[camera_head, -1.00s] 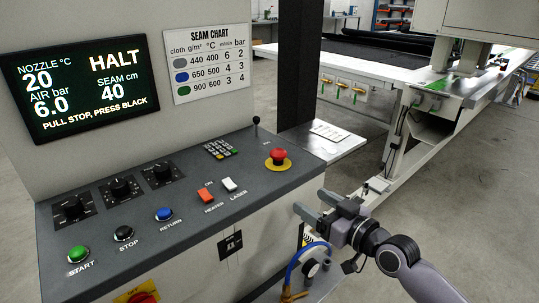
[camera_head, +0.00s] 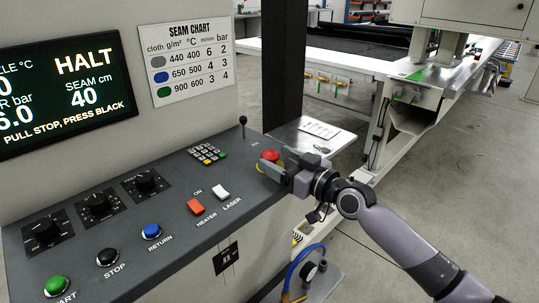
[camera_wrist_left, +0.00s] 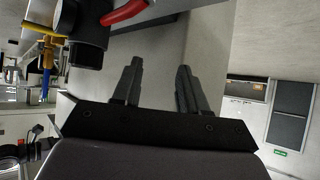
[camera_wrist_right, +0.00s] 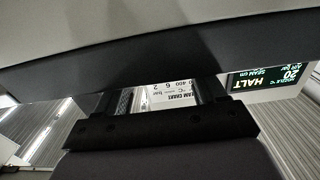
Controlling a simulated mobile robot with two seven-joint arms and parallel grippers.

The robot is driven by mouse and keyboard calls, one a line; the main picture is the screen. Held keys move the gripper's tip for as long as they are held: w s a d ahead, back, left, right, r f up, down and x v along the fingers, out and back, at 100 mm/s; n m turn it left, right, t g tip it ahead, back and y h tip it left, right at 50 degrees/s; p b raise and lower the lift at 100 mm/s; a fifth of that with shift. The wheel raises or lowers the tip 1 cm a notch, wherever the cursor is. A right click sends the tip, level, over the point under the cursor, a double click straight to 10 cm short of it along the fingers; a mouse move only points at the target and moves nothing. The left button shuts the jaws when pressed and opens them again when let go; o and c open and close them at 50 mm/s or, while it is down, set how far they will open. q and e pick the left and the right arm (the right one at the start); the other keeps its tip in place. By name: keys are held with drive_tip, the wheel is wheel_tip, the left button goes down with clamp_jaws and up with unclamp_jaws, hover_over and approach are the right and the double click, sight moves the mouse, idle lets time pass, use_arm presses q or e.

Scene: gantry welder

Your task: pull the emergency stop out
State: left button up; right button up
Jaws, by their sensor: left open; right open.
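The emergency stop (camera_head: 271,157), a red mushroom button on a yellow base, sits at the right end of the sloping grey console. My right gripper (camera_head: 272,165) is at the button and partly hides it; whether its fingers touch the button I cannot tell. In the right wrist view the right gripper (camera_wrist_right: 165,92) is open, with the seam chart seen beyond its fingers and the button out of sight. My left gripper (camera_wrist_left: 160,68) is open and empty in its wrist view, and out of the head view. The screen (camera_head: 62,82) reads HALT and "PULL STOP, PRESS BLACK".
The console (camera_head: 165,215) carries a black stop button (camera_head: 107,257), a green start button (camera_head: 57,287), a blue return button (camera_head: 151,231), dials, rocker switches and a keypad (camera_head: 208,153). Floor is open to the right.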

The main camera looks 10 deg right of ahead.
sight(277, 159)
drive_tip(key=shift+x, duration=1.7)
